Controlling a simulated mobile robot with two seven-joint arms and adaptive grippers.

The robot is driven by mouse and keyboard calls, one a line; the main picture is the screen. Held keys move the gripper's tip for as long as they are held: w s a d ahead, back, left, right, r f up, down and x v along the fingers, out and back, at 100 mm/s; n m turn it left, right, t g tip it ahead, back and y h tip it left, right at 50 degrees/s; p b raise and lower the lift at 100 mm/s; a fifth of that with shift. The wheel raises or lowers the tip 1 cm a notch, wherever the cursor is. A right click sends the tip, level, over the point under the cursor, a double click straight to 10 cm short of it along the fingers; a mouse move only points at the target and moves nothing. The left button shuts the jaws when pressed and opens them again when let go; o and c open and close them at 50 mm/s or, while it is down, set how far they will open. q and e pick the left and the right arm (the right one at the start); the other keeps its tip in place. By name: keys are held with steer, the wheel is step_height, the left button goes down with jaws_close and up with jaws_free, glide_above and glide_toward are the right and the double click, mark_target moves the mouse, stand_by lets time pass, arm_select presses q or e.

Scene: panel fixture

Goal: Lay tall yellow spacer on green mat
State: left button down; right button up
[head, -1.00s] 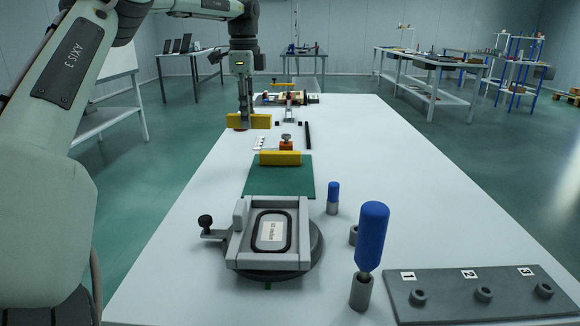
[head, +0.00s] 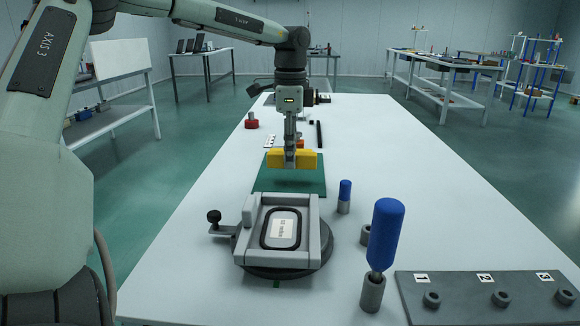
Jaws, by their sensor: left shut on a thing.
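My left gripper (head: 290,164) is shut on a yellow spacer (head: 308,160). It holds the spacer crosswise, over the far part of the green mat (head: 290,188). The bare near strip of the mat shows below the spacer; a small gap seems to lie between them. The other yellow spacer, which stood on the mat, is mostly or wholly hidden behind the held one and the fingers. I cannot tell by their looks which is the tall one, nor whether the two touch. My right gripper is not in view.
A grey fixture (head: 246,240) with a side knob stands in front of the mat. A small blue-topped peg (head: 345,190) and a large blue-handled tool (head: 384,235) stand to the right. A numbered grey panel (head: 460,289) lies front right. A red knob (head: 251,121) stands behind.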

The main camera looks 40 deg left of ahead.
arm_select(q)
steer(key=shift+f, duration=1.55)
steer(key=shift+f, duration=0.15)
steer(key=c, duration=1.4)
jaws_free()
steer(key=shift+o, duration=0.2)
step_height(320, 180, up, 12)
steer(key=shift+r, duration=0.15)
